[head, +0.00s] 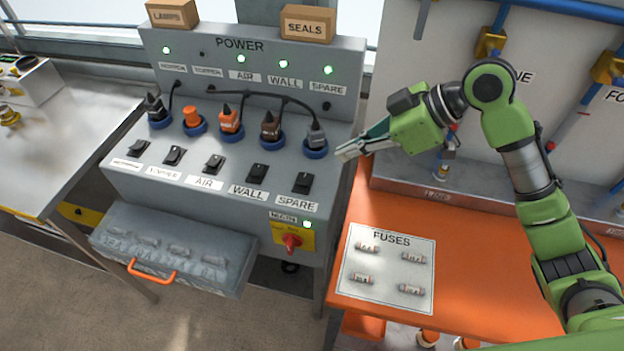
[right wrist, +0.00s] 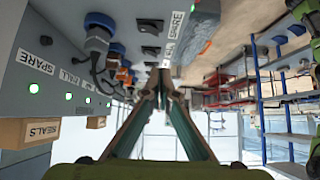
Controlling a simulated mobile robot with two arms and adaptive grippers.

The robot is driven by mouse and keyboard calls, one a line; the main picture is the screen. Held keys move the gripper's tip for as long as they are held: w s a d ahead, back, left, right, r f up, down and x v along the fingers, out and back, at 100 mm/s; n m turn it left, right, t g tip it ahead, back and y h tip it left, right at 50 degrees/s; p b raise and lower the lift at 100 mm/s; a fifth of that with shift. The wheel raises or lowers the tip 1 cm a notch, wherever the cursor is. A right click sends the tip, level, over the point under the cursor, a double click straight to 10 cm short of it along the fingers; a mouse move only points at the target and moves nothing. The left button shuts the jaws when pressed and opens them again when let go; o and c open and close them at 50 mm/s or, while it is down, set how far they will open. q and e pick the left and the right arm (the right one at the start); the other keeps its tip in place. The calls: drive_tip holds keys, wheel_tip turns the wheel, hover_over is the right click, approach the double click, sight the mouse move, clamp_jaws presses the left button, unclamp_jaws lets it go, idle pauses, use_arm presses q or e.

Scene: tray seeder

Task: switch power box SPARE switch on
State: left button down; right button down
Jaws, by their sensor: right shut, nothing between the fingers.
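The grey power box (head: 128,182) stands at the left of the head view. Its SPARE switch (head: 303,183) is a black rocker at the right end of the switch row, above a SPARE label (head: 297,204). The SPARE lamp (head: 327,70) above glows green. A grey plug sits in the blue SPARE socket (head: 315,150). My right gripper (head: 347,153) is shut and empty, just right of the SPARE socket and up and right of the switch. In the right wrist view its closed fingertips (right wrist: 165,75) point past the switches. My left gripper is not in view.
The WALL switch (head: 256,171) is left of SPARE. A red main switch (head: 291,242) is below, by a lit green lamp. An orange table (head: 480,270) with a FUSES sheet (head: 390,292) lies to the right. LAMPS (head: 172,14) and SEALS (head: 307,24) boxes stand on top.

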use_arm(q)
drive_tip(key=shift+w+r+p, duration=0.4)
drive_tip(key=shift+p, duration=0.25)
use_arm(e)
drive_tip(key=shift+w+d+r, duration=0.15)
drive_tip(key=shift+w+d, duration=0.1)
drive_tip(key=shift+w, duration=0.55)
